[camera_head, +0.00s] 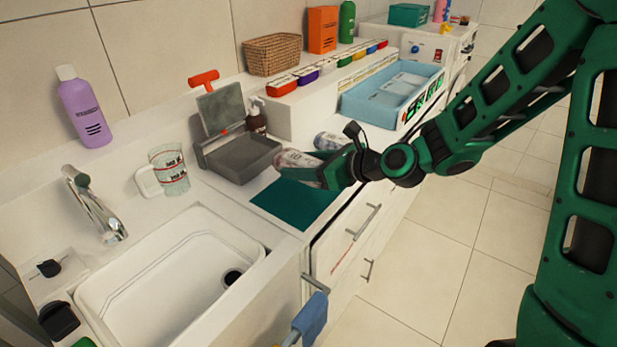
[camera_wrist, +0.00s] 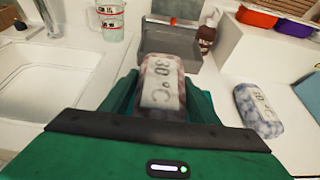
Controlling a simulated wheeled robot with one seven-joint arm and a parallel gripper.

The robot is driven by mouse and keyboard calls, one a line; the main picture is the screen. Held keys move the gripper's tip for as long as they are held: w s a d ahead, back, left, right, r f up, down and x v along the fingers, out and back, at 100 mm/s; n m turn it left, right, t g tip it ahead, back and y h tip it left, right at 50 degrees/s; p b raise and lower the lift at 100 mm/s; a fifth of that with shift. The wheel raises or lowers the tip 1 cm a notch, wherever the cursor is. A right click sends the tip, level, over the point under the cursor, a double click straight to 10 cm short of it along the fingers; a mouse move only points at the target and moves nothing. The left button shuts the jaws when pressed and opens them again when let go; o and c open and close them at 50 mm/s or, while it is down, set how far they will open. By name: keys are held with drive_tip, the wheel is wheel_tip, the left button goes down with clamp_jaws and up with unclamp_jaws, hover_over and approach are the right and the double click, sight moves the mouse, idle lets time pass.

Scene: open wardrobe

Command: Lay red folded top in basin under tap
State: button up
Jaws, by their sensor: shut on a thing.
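My gripper (camera_head: 318,172) is shut on a reddish folded top (camera_head: 297,165) with a white band. In the wrist view the top (camera_wrist: 161,88) sits between the fingers of my gripper (camera_wrist: 164,97), and its band reads "30 °C". It is held by the dark green mat, right of the grey scale-like box; I cannot tell how high. The white basin (camera_head: 180,282) is at the lower left, with a dark round drain showing and no clothes visible in it. The chrome tap (camera_head: 95,205) stands at its back left side. The basin also shows at the left of the wrist view (camera_wrist: 40,82).
A bluish folded top (camera_wrist: 258,108) lies right of my gripper. A grey open-lidded box (camera_head: 240,157) and a clear measuring jug (camera_head: 170,170) stand behind. The green mat (camera_head: 290,203) lies between my gripper and basin. A blue cloth (camera_head: 311,318) hangs at the counter front.

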drive_tip(key=w+f, duration=0.1)
drive_tip(key=w, duration=0.1)
drive_tip(key=w+d+f, duration=0.1)
drive_tip(key=w, duration=0.1)
drive_tip(key=w+d+f, duration=0.1)
drive_tip(key=w+f, duration=0.1)
drive_tip(key=shift+w, duration=0.15)
drive_tip(key=shift+f, duration=1.95)
drive_tip(key=shift+f, duration=0.1)
drive_tip(key=o, duration=1.2)
drive_tip(key=shift+c, duration=0.2)
drive_tip(key=v, duration=1.1)
drive_tip(key=shift+s+d+r, duration=0.25)
drive_tip(key=shift+s+d, duration=0.1)
drive_tip(key=shift+s, duration=0.05)
